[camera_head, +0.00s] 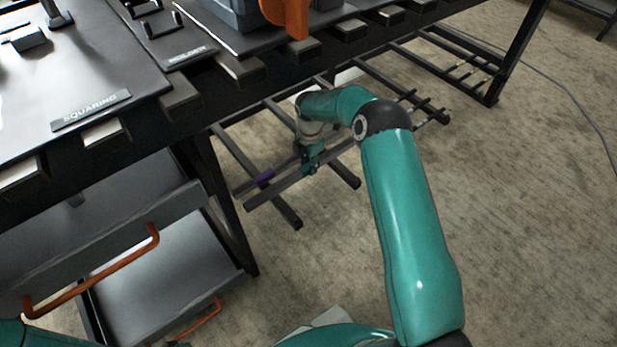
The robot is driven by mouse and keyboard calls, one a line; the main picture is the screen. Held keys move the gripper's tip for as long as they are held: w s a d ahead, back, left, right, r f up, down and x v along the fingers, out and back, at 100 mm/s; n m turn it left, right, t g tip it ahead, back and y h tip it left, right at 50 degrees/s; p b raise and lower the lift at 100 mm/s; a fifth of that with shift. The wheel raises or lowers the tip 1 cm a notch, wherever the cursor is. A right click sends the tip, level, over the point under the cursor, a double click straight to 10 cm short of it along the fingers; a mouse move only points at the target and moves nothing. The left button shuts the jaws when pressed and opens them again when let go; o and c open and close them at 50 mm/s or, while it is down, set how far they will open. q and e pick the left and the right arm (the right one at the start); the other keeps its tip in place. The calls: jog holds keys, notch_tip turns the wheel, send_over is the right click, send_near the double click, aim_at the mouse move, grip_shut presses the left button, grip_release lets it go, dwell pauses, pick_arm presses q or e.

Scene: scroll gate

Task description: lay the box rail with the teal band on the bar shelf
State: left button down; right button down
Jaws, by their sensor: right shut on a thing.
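My right gripper (311,163) reaches down to the bar shelf under the bench and is shut on a long dark rail (268,194). The rail slants from lower left to upper right, at or just above the bars; contact is unclear. Teal shows at the grip, but I cannot tell a band from my gripper's own colour. Another rail with a purple band (265,176) lies close behind, nearly parallel. The bar shelf (286,211) has dark bars sticking out toward me. My right forearm hides part of the shelf and rails. My left gripper is out of view.
The dark bench (130,125) overhangs the shelf, with a "SQUARING" label and an orange part (290,15) on top. Drawers with orange handles (95,272) stand at lower left. The carpet (510,210) at right is clear apart from a thin cable.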

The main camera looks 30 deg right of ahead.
jog(key=shift+s+d+f+b, duration=0.1)
jog(key=shift+d+f+b, duration=0.05)
jog(key=shift+f, duration=0.5)
jog(key=shift+s+d+f+b, duration=0.1)
jog(key=shift+d+f+b, duration=0.05)
jog(key=shift+f, duration=0.45)
jog(key=shift+f+b, duration=0.65)
jog(key=shift+f, duration=1.35)
jog(key=shift+f, duration=0.1)
jog(key=c, duration=0.9)
grip_release()
jog(key=shift+c, duration=0.2)
notch_tip(320, 180, up, 8)
jog(key=p, duration=0.2)
jog(key=shift+f+p, duration=0.15)
jog(key=shift+p, duration=0.15)
jog(key=shift+f, duration=0.1)
